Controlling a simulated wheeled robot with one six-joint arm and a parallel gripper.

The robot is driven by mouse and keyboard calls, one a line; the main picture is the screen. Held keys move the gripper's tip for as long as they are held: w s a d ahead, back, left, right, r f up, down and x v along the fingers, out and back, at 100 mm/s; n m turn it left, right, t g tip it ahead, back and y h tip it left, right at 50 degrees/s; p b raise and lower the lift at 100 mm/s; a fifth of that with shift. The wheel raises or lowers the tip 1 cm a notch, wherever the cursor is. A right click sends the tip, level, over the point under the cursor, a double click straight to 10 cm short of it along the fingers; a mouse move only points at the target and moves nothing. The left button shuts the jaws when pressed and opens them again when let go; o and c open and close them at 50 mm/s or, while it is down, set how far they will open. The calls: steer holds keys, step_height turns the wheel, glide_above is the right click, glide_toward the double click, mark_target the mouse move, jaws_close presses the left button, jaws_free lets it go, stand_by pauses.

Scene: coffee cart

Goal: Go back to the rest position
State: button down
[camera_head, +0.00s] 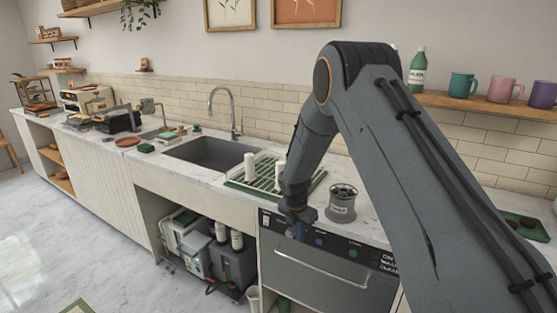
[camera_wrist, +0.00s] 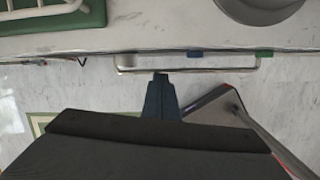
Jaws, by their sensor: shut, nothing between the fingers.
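My arm reaches in from the right in the head view and bends down over the front edge of the counter. My gripper (camera_head: 297,218) is shut and empty, just in front of the dishwasher's upper panel. In the wrist view my gripper (camera_wrist: 161,80) points toward the dishwasher handle (camera_wrist: 190,71), with the pale floor below. I cannot tell whether the fingertips touch the handle.
The dishwasher (camera_head: 320,276) is closed under the counter. A green drying rack (camera_head: 245,184) with white cups and a round grey container (camera_head: 342,203) stand above it. The sink (camera_head: 211,152) is further left. Open floor (camera_head: 105,250) lies front left.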

steer(key=s+d+r+m+b, duration=0.1)
steer(key=s+d+r+m, duration=0.2)
steer(key=s+m, duration=0.6)
steer(key=s+d+r+m+y+b, duration=0.1)
steer(key=s+d+r+m, duration=0.2)
steer(key=s+r+m, duration=0.3)
steer(key=s+d+r+m+b, duration=0.2)
steer(key=s+d+r+m, duration=0.2)
steer(key=s+m, duration=0.8)
steer(key=s, duration=0.5)
steer(key=shift+s+r+m+g, duration=0.25)
steer(key=shift+s+m+g, duration=0.05)
steer(key=shift+m+g, duration=0.1)
